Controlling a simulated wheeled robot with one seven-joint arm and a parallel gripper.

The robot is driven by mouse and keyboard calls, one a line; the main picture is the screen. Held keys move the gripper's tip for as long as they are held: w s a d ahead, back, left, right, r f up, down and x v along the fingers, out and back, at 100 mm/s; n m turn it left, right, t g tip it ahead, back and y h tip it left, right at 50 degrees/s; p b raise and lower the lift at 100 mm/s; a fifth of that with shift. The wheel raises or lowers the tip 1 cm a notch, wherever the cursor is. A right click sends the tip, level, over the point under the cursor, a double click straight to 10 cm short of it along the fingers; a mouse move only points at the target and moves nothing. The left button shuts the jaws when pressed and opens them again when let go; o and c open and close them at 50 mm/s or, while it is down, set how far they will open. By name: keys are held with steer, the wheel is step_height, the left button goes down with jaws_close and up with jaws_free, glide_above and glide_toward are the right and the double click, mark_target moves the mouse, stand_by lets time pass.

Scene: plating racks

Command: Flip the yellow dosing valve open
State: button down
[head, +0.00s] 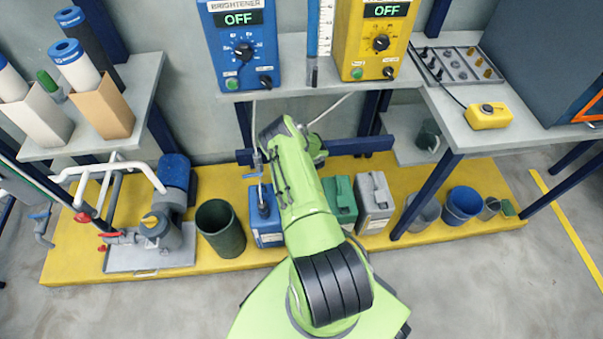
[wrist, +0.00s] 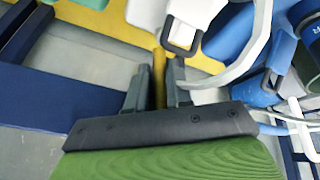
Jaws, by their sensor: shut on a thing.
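My gripper (wrist: 158,85) shows in the wrist view with its two dark fingers closed on a narrow yellow bar. The bar, which looks like the lever of the yellow dosing valve (wrist: 158,72), stands between the fingers. The valve body cannot be made out. In the head view my green arm reaches over the canisters and hides the fingertips and the yellow valve. Whether the lever is turned open cannot be told.
A blue-handled valve (head: 256,172) hangs just left of my arm, above a blue canister (head: 266,228). Green (head: 340,200) and grey (head: 374,203) canisters stand right of it on the yellow platform (head: 90,262). The blue (head: 243,50) and yellow (head: 377,42) dosing units read OFF.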

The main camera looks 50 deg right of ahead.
steer(key=shift+f+t+y+b, duration=0.15)
steer(key=shift+t+y+b, duration=0.15)
steer(key=shift+t+y, duration=0.2)
steer(key=shift+w+a+m+t+y, duration=0.15)
steer(key=shift+a+m+t+y, duration=0.1)
steer(key=shift+m+t+y, duration=0.05)
steer(key=c, duration=1.4)
jaws_free()
steer(key=shift+o, duration=0.2)
steer(key=p+v, duration=0.6)
steer(key=v, duration=1)
steer(key=shift+p, duration=0.3)
